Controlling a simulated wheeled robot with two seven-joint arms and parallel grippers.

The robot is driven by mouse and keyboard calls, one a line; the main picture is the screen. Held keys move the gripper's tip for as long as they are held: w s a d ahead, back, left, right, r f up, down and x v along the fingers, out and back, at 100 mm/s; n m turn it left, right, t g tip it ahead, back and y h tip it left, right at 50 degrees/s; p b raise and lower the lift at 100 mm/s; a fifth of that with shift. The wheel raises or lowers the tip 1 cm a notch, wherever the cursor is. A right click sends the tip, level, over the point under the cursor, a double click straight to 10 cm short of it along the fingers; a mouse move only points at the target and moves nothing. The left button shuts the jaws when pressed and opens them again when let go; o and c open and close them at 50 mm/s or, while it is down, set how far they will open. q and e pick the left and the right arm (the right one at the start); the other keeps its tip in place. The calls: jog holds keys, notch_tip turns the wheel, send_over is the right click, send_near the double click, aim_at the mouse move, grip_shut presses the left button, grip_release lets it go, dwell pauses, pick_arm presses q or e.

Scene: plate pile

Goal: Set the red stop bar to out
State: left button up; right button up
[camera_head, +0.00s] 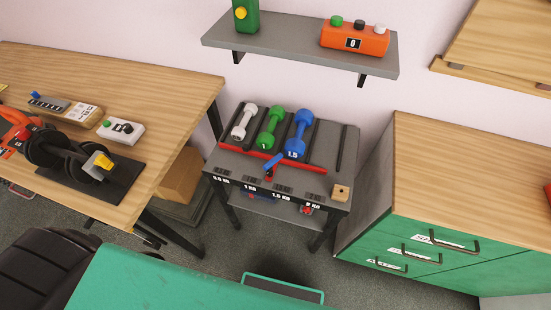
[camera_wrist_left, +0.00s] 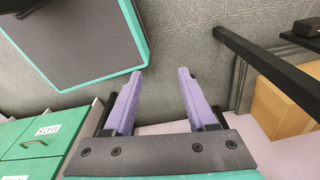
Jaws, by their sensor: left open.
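The red stop bar (camera_head: 246,153) runs along the front of the dark dumbbell rack (camera_head: 341,182), just in front of the dumbbells. A blue lever (camera_head: 274,161) stands up near the middle of the bar, tilted to the right. A white dumbbell (camera_head: 244,122), a green dumbbell (camera_head: 270,128) and a blue dumbbell (camera_head: 299,132) lie in the rack's slots behind the bar. My left gripper (camera_wrist_left: 162,73) is open and empty in the left wrist view, over the floor and away from the rack. My right gripper is not in view.
A grey wall shelf (camera_head: 290,33) hangs above the rack with an orange button box (camera_head: 354,38). A wooden table (camera_head: 165,92) stands at left, with a cardboard box (camera_head: 181,176) beneath. A green drawer cabinet (camera_head: 475,180) stands at right. The fourth rack slot is empty.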

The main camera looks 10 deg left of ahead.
pick_arm(q)
jog(key=shift+w, duration=0.15)
jog(key=shift+c, duration=1.4)
jog(key=n+t+h+b, duration=0.1)
jog(key=n+t+b, duration=0.1)
jog(key=t+b, duration=0.85)
send_near(245, 147)
jog(key=shift+t, duration=0.95)
jog(key=x, duration=0.3)
jog(key=f+p+x, duration=0.1)
jog(key=x, duration=0.6)
jog(key=shift+f+p, duration=0.3)
grip_shut()
